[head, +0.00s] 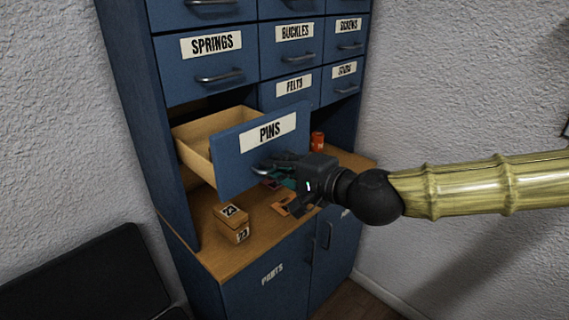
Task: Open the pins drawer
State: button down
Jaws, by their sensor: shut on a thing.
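The pins drawer (243,150) has a blue front with a white PINS label and a light wooden box behind it. It stands pulled out from the blue cabinet (174,142), and part of its inside shows; I see nothing in that part. My gripper (276,167) is at the drawer's metal handle (261,167), shut on it. The gripper hides the right part of the handle. My arm reaches in from the right.
Closed drawers labelled springs (203,77), buckles, screws, felts (289,93) and studs surround it. Below, the wooden ledge (209,255) bears small numbered blocks (233,223), an orange item (290,205) and a red-orange container (317,141). A dark padded surface (90,270) lies lower left.

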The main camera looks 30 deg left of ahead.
jog(key=shift+s+d, duration=0.1)
jog(key=c, duration=1.8)
grip_release()
jog(key=shift+d, duration=0.1)
jog(key=shift+v, duration=5.9)
